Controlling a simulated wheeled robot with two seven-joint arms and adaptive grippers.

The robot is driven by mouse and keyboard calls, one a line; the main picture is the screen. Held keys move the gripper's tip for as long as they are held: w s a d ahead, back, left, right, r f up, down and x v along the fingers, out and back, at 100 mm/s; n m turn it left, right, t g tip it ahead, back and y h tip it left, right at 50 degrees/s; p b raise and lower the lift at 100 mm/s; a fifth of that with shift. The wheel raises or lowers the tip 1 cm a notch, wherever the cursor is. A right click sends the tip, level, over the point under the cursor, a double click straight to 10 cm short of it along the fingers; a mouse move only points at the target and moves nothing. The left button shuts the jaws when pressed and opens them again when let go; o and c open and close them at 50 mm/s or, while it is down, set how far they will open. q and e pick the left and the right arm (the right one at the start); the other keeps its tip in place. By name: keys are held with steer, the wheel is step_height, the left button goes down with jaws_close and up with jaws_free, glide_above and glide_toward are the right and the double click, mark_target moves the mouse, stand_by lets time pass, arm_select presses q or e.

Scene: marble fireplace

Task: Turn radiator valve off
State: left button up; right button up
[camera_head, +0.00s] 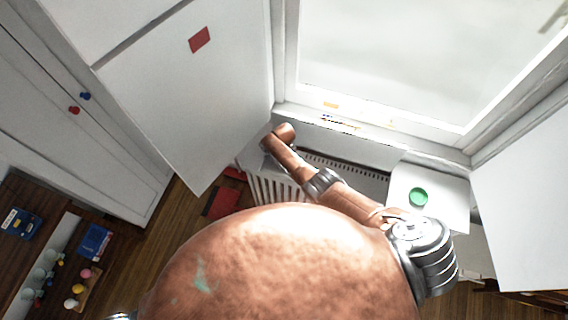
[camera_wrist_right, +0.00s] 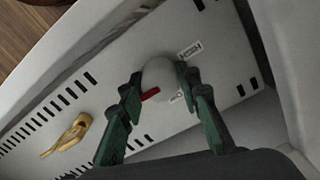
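A round white valve knob (camera_wrist_right: 160,80) with a red pointer shows in the right wrist view, on a pale slotted panel. The head view shows a white radiator (camera_head: 275,190) under the window. My right arm reaches over it, and its gripper is hidden there. My left gripper is not in view.
A gold-coloured fitting (camera_wrist_right: 68,136) sits on the panel left of the gripper. A large white panel (camera_head: 190,90) stands left of the radiator. A green round thing (camera_head: 418,197) lies on a white surface at right. Books and small items (camera_head: 80,270) are at lower left.

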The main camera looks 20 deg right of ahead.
steer(key=o, duration=0.4)
steer(key=shift+a+r, duration=0.1)
steer(key=shift+r, duration=0.35)
step_height(320, 180, up, 11)
steer(key=shift+r, duration=0.1)
stand_by(0.6)
